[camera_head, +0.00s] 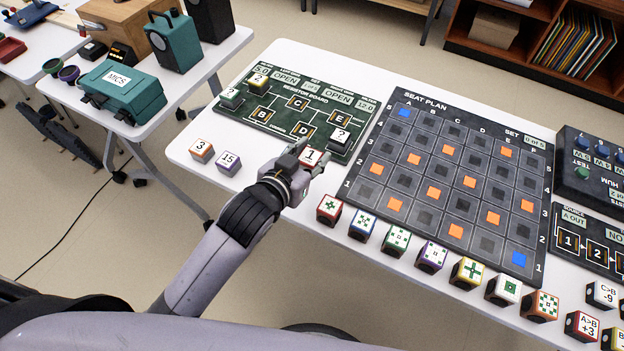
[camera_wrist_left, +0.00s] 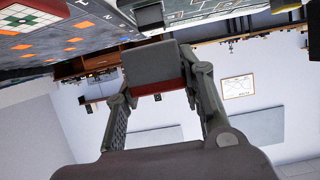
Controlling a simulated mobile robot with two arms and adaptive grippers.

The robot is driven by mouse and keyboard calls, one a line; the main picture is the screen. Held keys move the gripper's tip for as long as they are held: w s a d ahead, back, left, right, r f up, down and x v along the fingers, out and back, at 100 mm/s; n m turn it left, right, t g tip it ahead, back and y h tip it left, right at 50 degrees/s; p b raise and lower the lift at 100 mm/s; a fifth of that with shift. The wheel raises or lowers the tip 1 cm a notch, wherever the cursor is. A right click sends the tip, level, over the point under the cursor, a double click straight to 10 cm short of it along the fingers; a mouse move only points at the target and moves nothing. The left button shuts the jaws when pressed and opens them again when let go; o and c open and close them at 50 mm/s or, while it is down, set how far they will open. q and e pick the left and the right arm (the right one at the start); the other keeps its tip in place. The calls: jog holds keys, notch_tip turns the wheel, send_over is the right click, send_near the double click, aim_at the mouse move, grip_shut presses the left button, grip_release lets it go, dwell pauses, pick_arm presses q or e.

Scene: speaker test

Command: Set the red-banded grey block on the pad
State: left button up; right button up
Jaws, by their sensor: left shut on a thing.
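The red-banded grey block (camera_wrist_left: 152,64) is between the two fingers of my left gripper (camera_wrist_left: 160,92) in the left wrist view, with its red band toward the palm. In the head view my left gripper (camera_head: 308,162) is shut on this block (camera_head: 313,156), whose pale upper face reads "1". It is over the near edge of the dark green resistor board (camera_head: 268,124); I cannot tell whether it touches. The board has lettered squares, such as D (camera_head: 304,131); which spot is the pad I cannot tell. My right gripper is not in view.
Blocks "2" (camera_head: 258,80), "?" (camera_head: 230,97) and another "?" (camera_head: 340,137) are on the board. Blocks "3" (camera_head: 201,150) and "15" (camera_head: 228,162) stand left of my gripper. The seat-plan board (camera_head: 400,225) lies right, with several patterned cubes along its front.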

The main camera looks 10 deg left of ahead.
pick_arm(q)
notch_tip(320, 180, down, 9)
jog(key=shift+r+b, duration=0.2)
jog(key=shift+b, duration=0.35)
jog(key=shift+f, duration=0.15)
jog(key=o, duration=0.9)
